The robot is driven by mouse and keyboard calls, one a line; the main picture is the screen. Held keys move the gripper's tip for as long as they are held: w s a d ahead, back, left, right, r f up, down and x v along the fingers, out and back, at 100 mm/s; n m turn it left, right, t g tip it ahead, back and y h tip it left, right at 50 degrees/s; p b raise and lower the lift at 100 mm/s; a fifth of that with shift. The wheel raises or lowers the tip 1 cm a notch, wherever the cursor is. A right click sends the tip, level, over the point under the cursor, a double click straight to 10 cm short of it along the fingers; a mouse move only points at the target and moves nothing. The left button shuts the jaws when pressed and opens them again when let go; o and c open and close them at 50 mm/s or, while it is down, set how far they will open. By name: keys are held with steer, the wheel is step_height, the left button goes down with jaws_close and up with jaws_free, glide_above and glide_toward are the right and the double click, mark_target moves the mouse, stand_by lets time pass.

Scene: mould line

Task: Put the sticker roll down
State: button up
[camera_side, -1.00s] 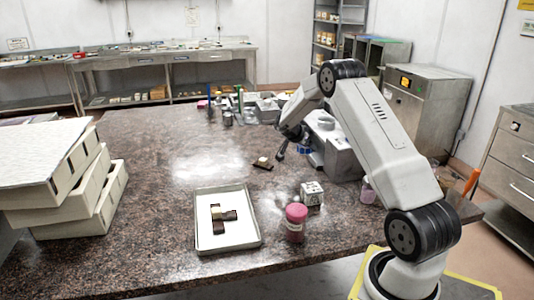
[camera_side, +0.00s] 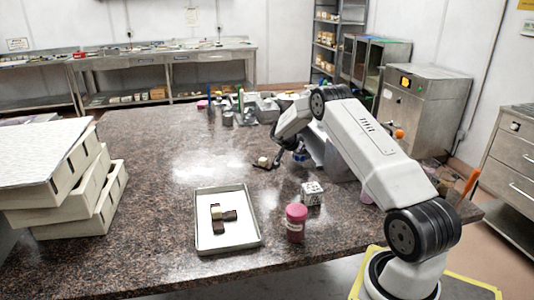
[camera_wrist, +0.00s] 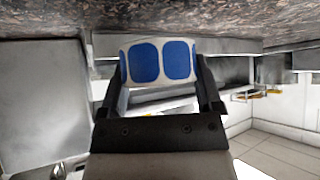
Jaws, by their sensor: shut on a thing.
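The sticker roll (camera_wrist: 160,62), white with blue rounded stickers, sits between the two black fingers of my gripper in the wrist view. My gripper (camera_side: 287,156) is shut on it. I cannot tell whether the roll touches the worktop.
A small dark piece with a pale top (camera_side: 262,162) lies just left of my gripper. A dotted white cube (camera_side: 312,193), a pink jar (camera_side: 296,222) and a tray (camera_side: 250,238) with brown pieces stand nearer the front. Stacked boxes (camera_side: 110,200) stand left. The worktop's middle left is clear.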

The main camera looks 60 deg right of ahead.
steer(key=shift+f, duration=1.25)
steer(key=shift+f, duration=0.15)
steer(key=o, duration=1.1)
steer(key=shift+a+r, duration=0.1)
steer(key=shift+r, duration=0.1)
steer(key=shift+w+a+r, duration=0.1)
steer(key=shift+a+r, duration=0.3)
steer(key=shift+r, duration=0.05)
steer(key=v, duration=1)
steer(key=shift+a+r, duration=0.2)
steer(key=shift+a, duration=0.05)
